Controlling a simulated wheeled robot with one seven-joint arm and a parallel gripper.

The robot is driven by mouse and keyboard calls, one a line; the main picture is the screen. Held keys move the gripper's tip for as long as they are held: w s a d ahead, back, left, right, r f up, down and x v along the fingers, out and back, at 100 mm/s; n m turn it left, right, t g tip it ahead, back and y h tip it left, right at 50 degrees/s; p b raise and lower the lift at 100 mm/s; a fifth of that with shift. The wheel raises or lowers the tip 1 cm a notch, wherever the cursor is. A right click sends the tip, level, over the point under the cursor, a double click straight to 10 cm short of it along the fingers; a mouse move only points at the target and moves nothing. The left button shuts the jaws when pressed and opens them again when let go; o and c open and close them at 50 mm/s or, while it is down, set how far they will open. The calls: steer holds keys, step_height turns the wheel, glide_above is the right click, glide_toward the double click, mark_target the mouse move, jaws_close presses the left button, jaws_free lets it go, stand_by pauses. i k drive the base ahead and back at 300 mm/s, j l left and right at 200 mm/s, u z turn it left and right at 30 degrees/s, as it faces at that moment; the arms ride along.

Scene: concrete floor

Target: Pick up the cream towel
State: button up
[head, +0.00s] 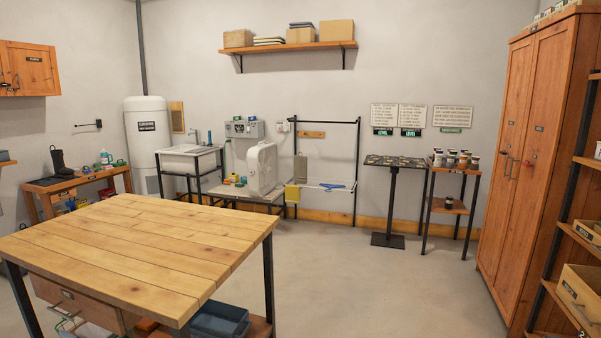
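A small pale cloth-like shape (300,168) hangs at the left side of a black-framed rack (357,150) against the back wall. It may be the cream towel, but it is too small to be sure. A yellow item (292,193) hangs just below it, and a blue item (333,186) lies on the rack's low white shelf. My gripper is not in view.
A large wooden table (130,245) fills the left foreground. A low bench with a white box fan (262,168) stands left of the rack, and a black pedestal stand (390,200) stands right. A tall wooden cabinet (520,150) is at right. The middle floor (370,285) is clear.

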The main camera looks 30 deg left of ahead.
mark_target(299, 177)
steer(key=i+j+u, duration=0.25)
steer(key=i, duration=0.5)
steer(key=i+u, duration=0.25)
steer(key=i, duration=4.3)
steer(key=i+u, duration=0.15)
steer(key=i, duration=0.5)
steer(key=i+l+u, duration=0.2)
steer(key=i, duration=0.45)
steer(key=i+u, duration=0.15)
steer(key=i, duration=0.45)
steer(key=i+u, duration=0.2)
steer(key=i, duration=0.3)
steer(key=i+u, duration=0.2)
steer(key=i, duration=0.35)
steer(key=i+l+u, duration=0.15)
steer(key=i, duration=0.35)
steer(key=i+l+u, duration=0.2)
steer(key=i, duration=0.3)
